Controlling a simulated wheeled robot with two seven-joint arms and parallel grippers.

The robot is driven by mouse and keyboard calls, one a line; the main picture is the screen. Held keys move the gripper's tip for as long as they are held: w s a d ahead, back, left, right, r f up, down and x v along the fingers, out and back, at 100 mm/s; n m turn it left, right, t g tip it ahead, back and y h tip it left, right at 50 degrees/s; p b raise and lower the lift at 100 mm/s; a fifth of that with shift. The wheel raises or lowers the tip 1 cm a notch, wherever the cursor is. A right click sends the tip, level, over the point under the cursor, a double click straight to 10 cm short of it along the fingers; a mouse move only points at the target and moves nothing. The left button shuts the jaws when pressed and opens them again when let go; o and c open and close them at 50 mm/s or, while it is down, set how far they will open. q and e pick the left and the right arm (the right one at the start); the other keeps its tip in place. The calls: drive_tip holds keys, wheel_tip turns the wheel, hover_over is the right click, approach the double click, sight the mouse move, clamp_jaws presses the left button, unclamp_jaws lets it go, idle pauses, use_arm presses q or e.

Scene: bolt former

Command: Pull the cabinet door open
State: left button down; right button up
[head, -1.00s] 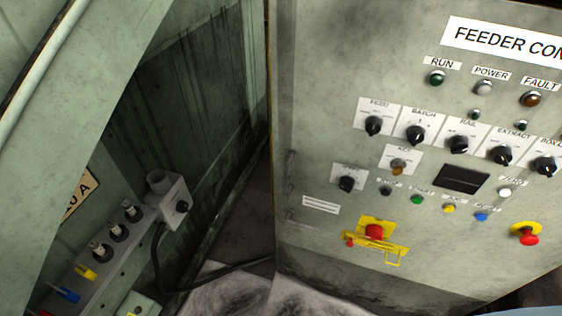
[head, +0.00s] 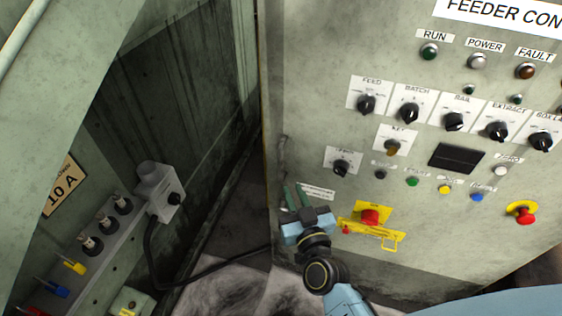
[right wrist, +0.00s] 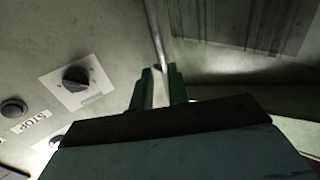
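The cabinet door (head: 330,80) is the pale, stained panel labelled FEEDER CON, and it looks closed. A slim grey upright handle (head: 283,158) is near its left edge. My right gripper (head: 294,191) is at the door's lower left, just below the handle, with green fingers pointing up. In the right wrist view my right gripper (right wrist: 160,78) has its fingers apart. A narrow metal bar (right wrist: 157,35), seemingly the handle, runs down towards the gap between them; I cannot tell whether they touch it. My left gripper is not in view.
Knobs, lamps and buttons cover the door, with a red stop button (head: 370,216) on a yellow guard right of the gripper. To the left, a socket box (head: 158,190) and black cable (head: 152,262) are on a machine wall. Dark open space lies between.

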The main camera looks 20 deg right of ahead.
sight(282, 163)
drive_tip(key=w+b, duration=0.1)
drive_tip(key=w, duration=1)
drive_tip(key=shift+w, duration=0.15)
drive_tip(key=shift+c, duration=0.3)
clamp_jaws()
